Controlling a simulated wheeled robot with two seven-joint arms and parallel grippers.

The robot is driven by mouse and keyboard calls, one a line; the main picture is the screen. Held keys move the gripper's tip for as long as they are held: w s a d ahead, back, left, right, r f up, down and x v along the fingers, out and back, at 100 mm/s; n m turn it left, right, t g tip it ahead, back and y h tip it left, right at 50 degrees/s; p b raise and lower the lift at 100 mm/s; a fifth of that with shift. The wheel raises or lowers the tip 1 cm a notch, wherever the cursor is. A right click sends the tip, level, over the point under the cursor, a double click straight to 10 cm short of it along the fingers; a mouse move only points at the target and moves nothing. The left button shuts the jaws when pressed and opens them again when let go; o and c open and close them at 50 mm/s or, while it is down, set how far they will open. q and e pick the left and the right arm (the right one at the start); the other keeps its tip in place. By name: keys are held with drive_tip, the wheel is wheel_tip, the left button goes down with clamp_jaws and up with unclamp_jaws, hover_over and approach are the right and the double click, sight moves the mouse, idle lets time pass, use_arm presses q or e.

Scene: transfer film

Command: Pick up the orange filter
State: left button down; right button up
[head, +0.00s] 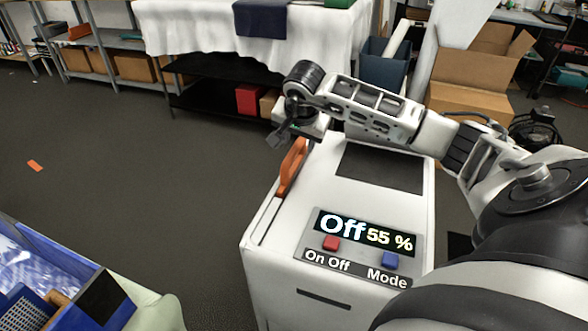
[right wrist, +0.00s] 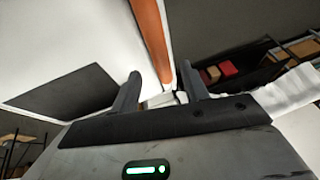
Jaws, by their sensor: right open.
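The orange filter (head: 291,167) stands upright in a slot along the left edge of the top of a white machine (head: 290,255). My right gripper (head: 278,136) is open and empty, just beyond the filter's far end and slightly above it. In the right wrist view the filter (right wrist: 150,38) runs as an orange strip towards the gap between the two open fingers (right wrist: 162,86). I cannot tell whether a finger touches it. My left gripper is not in view.
The machine's display panel (head: 365,232) reads "Off 55 %", with a red button (head: 331,243) and a blue button (head: 390,260). A blue bin (head: 75,262) stands at lower left. A cloth-covered table (head: 200,28) is behind. Open floor (head: 130,170) lies left of the machine.

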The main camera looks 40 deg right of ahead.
sight(296, 146)
drive_tip(key=x, duration=0.4)
drive_tip(key=shift+w+a+f, duration=0.1)
drive_tip(key=shift+a+f, duration=0.1)
drive_tip(key=shift+f, duration=0.15)
drive_tip(key=shift+c, duration=0.4)
clamp_jaws()
drive_tip(key=shift+r, duration=0.15)
